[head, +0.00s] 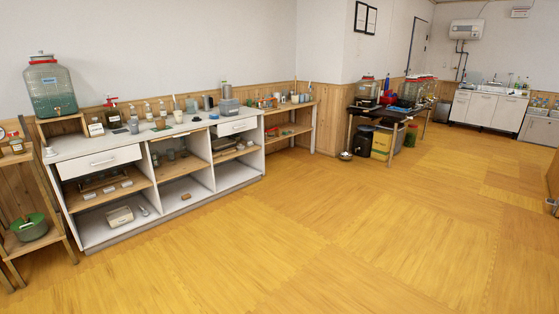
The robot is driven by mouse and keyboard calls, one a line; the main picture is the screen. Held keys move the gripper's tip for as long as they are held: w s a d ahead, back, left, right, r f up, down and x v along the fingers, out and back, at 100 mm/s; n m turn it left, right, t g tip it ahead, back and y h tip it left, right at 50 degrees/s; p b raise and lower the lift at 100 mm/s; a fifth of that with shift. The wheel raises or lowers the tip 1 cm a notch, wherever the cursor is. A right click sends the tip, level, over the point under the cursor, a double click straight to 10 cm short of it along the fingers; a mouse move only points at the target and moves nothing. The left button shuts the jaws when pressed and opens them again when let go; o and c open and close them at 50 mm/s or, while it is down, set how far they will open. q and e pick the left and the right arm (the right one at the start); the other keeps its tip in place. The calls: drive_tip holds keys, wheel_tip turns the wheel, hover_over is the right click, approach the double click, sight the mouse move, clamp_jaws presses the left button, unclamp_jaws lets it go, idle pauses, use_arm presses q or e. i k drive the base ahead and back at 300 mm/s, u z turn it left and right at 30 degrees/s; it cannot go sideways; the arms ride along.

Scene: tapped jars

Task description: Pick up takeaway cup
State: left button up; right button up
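A pale cup (178,116) that looks like a takeaway cup stands upright on the white counter (75,147) at left, with something thin, perhaps a straw, rising from it. It is small in the head view, so I cannot be sure of its kind. Several small pale cups or jars (295,98) also stand on the wooden shelf unit further back. Neither of my grippers shows in the head view.
A large tapped jar (50,88) stands at the counter's left end, with several bottles behind the cup. A wooden rack (60,230) is at far left. A dark table (385,113) stands further back. The wooden floor (300,235) is clear in front.

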sight(178, 114)
drive_tip(key=i, duration=2.95)
drive_tip(key=u, duration=0.45)
drive_tip(key=i, duration=2.8)
drive_tip(key=u, duration=0.45)
